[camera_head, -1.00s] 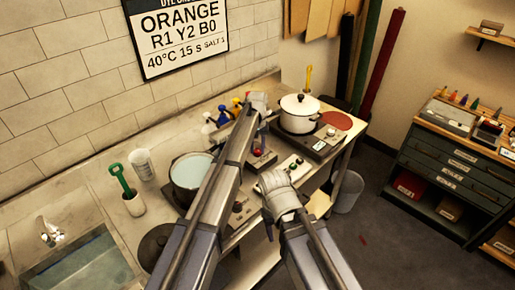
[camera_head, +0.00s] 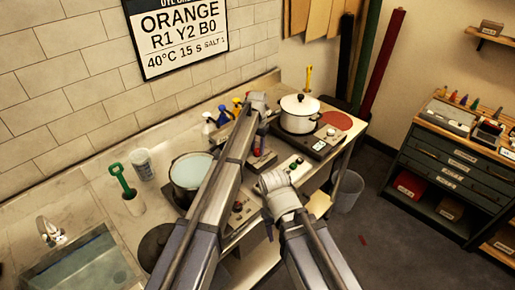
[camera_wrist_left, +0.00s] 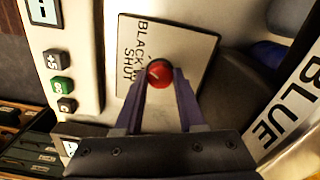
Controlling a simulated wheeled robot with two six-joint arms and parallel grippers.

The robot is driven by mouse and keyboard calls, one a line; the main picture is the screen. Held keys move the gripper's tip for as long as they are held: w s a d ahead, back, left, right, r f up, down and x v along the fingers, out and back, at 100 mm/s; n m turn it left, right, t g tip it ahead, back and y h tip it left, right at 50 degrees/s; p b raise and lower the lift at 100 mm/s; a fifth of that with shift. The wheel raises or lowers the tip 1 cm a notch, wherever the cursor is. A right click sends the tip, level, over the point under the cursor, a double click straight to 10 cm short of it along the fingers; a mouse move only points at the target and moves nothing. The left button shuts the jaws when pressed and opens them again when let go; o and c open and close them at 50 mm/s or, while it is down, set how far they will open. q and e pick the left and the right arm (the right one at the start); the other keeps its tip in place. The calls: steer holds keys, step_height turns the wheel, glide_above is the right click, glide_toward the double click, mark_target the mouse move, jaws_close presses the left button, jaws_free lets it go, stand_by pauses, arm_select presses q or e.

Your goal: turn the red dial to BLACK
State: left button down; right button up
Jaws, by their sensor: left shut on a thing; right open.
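The red dial (camera_wrist_left: 160,73) sits on a pale plate (camera_wrist_left: 190,45) printed with BLACK and SHUT in the left wrist view. A short light mark shows on its face. My left gripper (camera_wrist_left: 160,84) is shut on the dial, one finger on each side. My right gripper (camera_head: 272,182) is open and empty near the front of the counter.
A white lidded pot (camera_head: 299,115) stands on a hotplate to the right. An open pot of pale liquid (camera_head: 192,171) is left of my left arm. Spray bottles (camera_head: 222,115) stand behind. A part labelled BLUE (camera_wrist_left: 285,105) is close by in the wrist view.

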mark_target(257, 150)
arm_select(q)
steer(key=shift+m, duration=1.4)
steer(key=c, duration=0.5)
jaws_free()
steer(key=shift+r, duration=0.1)
step_height(257, 150, up, 8)
steer(key=p, duration=0.8)
steer(key=shift+f, duration=0.2)
